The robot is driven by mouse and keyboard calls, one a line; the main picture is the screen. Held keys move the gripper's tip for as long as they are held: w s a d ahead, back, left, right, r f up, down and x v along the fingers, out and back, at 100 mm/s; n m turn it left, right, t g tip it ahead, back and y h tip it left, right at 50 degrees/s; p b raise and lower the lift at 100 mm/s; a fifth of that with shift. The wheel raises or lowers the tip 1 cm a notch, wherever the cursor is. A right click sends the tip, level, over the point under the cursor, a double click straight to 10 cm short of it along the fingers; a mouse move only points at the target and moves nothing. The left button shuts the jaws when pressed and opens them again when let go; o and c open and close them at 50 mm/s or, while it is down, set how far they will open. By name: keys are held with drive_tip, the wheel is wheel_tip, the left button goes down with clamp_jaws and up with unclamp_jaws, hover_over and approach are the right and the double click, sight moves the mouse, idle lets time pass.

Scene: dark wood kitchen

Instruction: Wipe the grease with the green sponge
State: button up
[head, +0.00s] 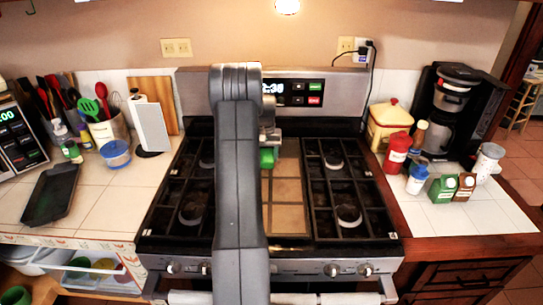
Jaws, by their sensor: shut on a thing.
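My gripper (269,146) is over the middle of the stove, partly hidden behind my grey arm. It is shut on the green sponge (267,158), which shows as a small green patch just right of the arm. The sponge is above the tan centre panel (285,195) of the stove top; I cannot tell whether it touches it. No grease can be made out clearly on the stove, and my arm hides the left part of the centre panel.
Black burner grates (345,185) flank the centre panel. A black tray (50,193), a blue-lidded tub (116,153) and a utensil crock stand on the left counter. A coffee maker (450,105), a red jar (397,150) and several small containers crowd the right counter.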

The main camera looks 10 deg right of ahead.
sight(266, 150)
drive_tip(key=shift+w+p, duration=0.4)
drive_tip(key=shift+w, duration=0.1)
drive_tip(key=shift+w+d+p, duration=0.25)
drive_tip(key=shift+w+p, duration=0.15)
drive_tip(key=shift+w, duration=0.6)
drive_tip(key=shift+s+d+f, duration=0.1)
drive_tip(key=shift+s+d, duration=0.2)
drive_tip(key=shift+d, duration=1)
drive_tip(key=shift+s+d+r, duration=0.1)
drive_tip(key=shift+s+d, duration=0.15)
drive_tip(key=shift+d, duration=1)
drive_tip(key=shift+s+d+f, duration=0.1)
drive_tip(key=shift+s+d, duration=0.2)
drive_tip(key=shift+d, duration=1)
drive_tip(key=shift+a, duration=0.15)
drive_tip(key=shift+w+a, duration=0.25)
drive_tip(key=shift+a, duration=0.7)
drive_tip(key=shift+w+a, duration=0.2)
drive_tip(key=shift+a, duration=0.7)
drive_tip(key=shift+w+a, duration=0.2)
drive_tip(key=shift+a, duration=0.7)
drive_tip(key=shift+w+a, duration=0.15)
drive_tip(key=shift+a, duration=0.75)
